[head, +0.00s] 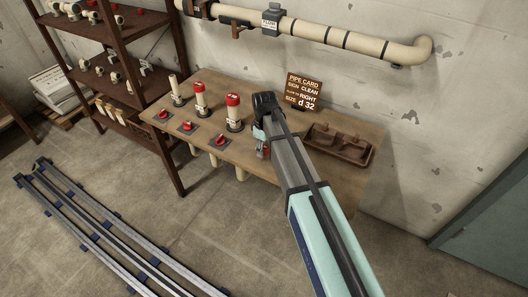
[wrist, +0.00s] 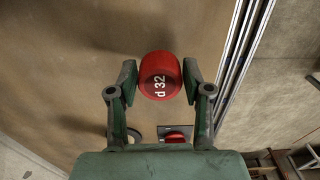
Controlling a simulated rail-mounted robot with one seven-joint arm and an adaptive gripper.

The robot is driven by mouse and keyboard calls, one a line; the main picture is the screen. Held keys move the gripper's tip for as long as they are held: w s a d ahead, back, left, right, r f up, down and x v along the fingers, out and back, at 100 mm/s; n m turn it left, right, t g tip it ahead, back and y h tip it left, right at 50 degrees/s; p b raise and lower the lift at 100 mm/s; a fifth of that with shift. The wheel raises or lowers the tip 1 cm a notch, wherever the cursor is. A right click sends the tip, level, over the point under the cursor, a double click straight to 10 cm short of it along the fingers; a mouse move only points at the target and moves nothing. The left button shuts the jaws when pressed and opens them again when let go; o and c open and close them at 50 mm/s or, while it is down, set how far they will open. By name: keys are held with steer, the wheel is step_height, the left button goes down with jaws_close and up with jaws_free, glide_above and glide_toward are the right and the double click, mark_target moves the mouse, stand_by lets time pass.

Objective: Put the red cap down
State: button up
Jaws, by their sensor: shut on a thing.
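My gripper (wrist: 160,82) is shut on a red cap (wrist: 160,76) with "d 32" in white on it; one finger is on each side. In the head view my gripper (head: 262,152) is over the right part of the wooden bench (head: 285,176), and my arm hides most of it and the cap. The wrist view shows the bench top (wrist: 75,60) below the cap; the gap between them is hard to judge. Two upright pipe stubs carry red tops, the middle one (head: 199,95) and the right one (head: 233,108). The left stub (head: 175,90) has a bare, pale top.
Red valve handles on plates (head: 187,127) line the bench front. A brown divided tray (head: 340,145) lies at the bench's right, with a pipe card (head: 303,91) behind. A shelf (head: 125,75) stands left. A pipe (head: 330,38) runs along the wall.

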steer(key=shift+f, duration=1.4)
steer(key=shift+f, duration=0.15)
steer(key=o, duration=1.3)
steer(key=shift+o, duration=0.2)
step_height(320, 180, up, 12)
steer(key=shift+r+b, duration=0.2)
steer(key=shift+b, duration=0.75)
